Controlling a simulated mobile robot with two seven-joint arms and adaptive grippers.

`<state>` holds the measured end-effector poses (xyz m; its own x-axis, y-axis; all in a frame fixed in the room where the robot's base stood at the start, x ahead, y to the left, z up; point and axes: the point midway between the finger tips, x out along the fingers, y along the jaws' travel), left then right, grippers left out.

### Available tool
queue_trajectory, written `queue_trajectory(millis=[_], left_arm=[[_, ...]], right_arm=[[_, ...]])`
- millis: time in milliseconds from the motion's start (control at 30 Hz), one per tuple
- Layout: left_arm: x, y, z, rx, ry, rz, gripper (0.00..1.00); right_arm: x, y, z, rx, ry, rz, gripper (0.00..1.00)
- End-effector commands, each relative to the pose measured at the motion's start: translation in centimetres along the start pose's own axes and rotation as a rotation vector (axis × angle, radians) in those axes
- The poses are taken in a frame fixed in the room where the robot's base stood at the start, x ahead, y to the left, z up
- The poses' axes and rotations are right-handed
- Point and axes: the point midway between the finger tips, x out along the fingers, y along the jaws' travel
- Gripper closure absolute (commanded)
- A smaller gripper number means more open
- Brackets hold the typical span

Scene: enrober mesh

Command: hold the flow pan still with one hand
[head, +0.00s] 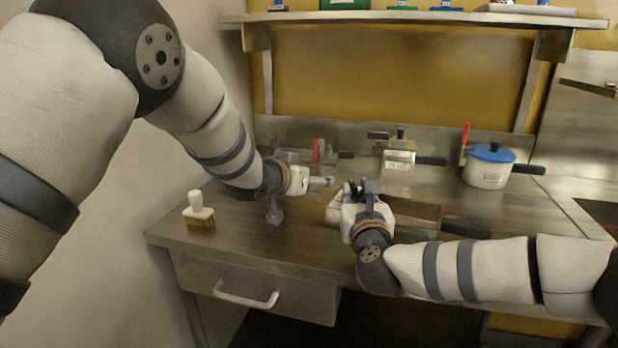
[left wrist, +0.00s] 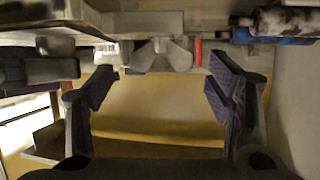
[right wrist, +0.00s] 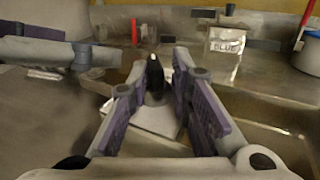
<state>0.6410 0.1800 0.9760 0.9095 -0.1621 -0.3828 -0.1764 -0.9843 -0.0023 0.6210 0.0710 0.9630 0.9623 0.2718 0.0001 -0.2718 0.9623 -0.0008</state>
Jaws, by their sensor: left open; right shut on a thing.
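A shallow steel pan, which I take as the flow pan (head: 425,212), lies on the steel bench at the middle right, partly hidden by my right gripper and forearm. Its rim and inside show in the right wrist view (right wrist: 285,132). My right gripper (head: 360,187) is at the pan's left end. In the right wrist view its fingers (right wrist: 163,75) are closed in around a dark upright piece (right wrist: 155,78) above a pale plate; I cannot tell whether this belongs to the pan. My left gripper (head: 326,182) is left of the right one, open and empty between its fingers (left wrist: 157,85).
A brush (head: 198,210) stands at the bench's left front. A labelled steel container (head: 398,160) and a white pot with a blue lid (head: 488,166) stand at the back. A shelf (head: 420,18) runs above.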

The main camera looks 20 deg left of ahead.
Motion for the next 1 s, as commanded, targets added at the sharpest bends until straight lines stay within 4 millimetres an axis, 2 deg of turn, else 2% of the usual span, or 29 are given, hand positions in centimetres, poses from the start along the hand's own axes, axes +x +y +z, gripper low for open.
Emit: queue_trajectory(millis=[100,367,500,567,600,1000], left_arm=[[0.96,0.01,0.03,-0.001,0.0,0.0,0.27],[1.12,-0.01,0.02,-0.002,-0.001,-0.001,0.27],[1.1,-0.02,0.03,-0.002,-0.001,-0.001,0.58],[1.1,-0.01,0.03,-0.002,-0.001,-0.001,0.72],[1.1,-0.01,0.03,-0.002,-0.001,-0.001,0.75],[1.2,-0.11,0.29,0.021,-0.007,0.081,0.75]], right_arm=[[-0.01,-0.03,-0.09,0.004,0.002,-0.001,1.0],[-0.01,-0.02,-0.08,0.004,0.002,-0.001,1.0],[-0.01,-0.02,-0.07,0.004,0.002,-0.001,1.0],[-0.01,-0.01,-0.07,0.004,0.002,-0.001,1.0],[-0.01,0.0,-0.07,0.004,0.002,0.0,1.0],[-0.01,0.06,-0.04,0.004,0.001,0.001,1.0]])
